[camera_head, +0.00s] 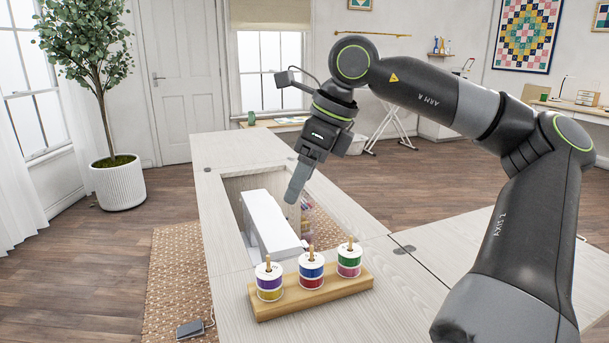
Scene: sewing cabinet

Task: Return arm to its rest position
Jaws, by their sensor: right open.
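My right arm comes in from the right and arches over the sewing cabinet (230,291). My right gripper (291,197) points down above the cabinet's opening, over the white machine-like body (264,221) that sits in it. Its fingers overlap in this view, and no object shows between them. It is behind and apart from the wooden spool rack (335,287). My left gripper is not in view.
The rack holds several thread spools on pegs, including a green and pink one (349,260). A potted tree (118,182) stands at the left. A foot pedal (190,329) lies on the rug (175,270). The cabinet's far top (235,150) is clear.

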